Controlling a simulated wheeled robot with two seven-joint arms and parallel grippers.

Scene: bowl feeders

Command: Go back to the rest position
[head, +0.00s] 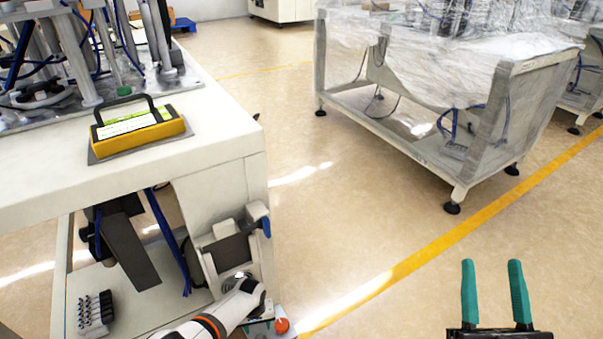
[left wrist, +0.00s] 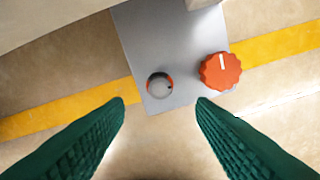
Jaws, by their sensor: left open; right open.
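My right gripper (head: 491,264) is at the lower right of the head view. Its two teal fingers point up, apart and empty, over bare floor. My left arm comes in at the bottom of the head view, beside the white machine table, and its gripper is mostly hidden there. In the left wrist view my left gripper (left wrist: 161,101) is open, with nothing between its dark green fingers. Ahead of it is a grey control plate (left wrist: 160,45) with a red knob (left wrist: 221,71) and a small round grey switch (left wrist: 160,86). The knob (head: 282,325) also shows in the head view.
The white machine table (head: 215,145) fills the left side and bears a yellow handled box (head: 140,128). A white frame wrapped in clear film (head: 440,75) stands at the back right. Open floor (head: 350,210) with a yellow line lies between them.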

